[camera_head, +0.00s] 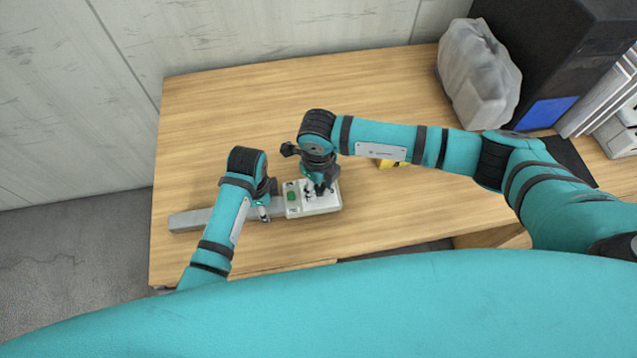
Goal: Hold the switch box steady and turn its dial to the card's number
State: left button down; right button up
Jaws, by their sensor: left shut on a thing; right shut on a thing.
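The switch box (329,207) is a pale box with a green part on its top, at the middle of the wooden table. A long grey bar (190,220) runs out from its left side. My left gripper (265,212) is at the box's left end, shut on the bar or box edge there; the exact contact is small. My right gripper (319,190) points down onto the top of the box, shut on the dial, which the fingers mostly hide. A yellow thing (388,163), perhaps the card, shows partly behind my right arm; no number is readable.
The wooden table (230,110) is clear at the back left. A grey wrapped bundle (478,72) and a black case (560,45) with a blue panel stand at the back right. A wall closes the back; the table's front edge lies close below the box.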

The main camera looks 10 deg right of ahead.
pick_arm(q)
jog(key=shift+a, duration=0.1)
pick_arm(e)
jog(key=shift+m, duration=0.6)
jog(key=o, duration=1.1)
jog(key=shift+o, duration=0.2)
jog(key=shift+r, duration=0.15)
notch_tip(320, 180, up, 12)
pick_arm(q)
jog(key=c, duration=0.6)
grip_release()
jog(key=shift+c, duration=0.2)
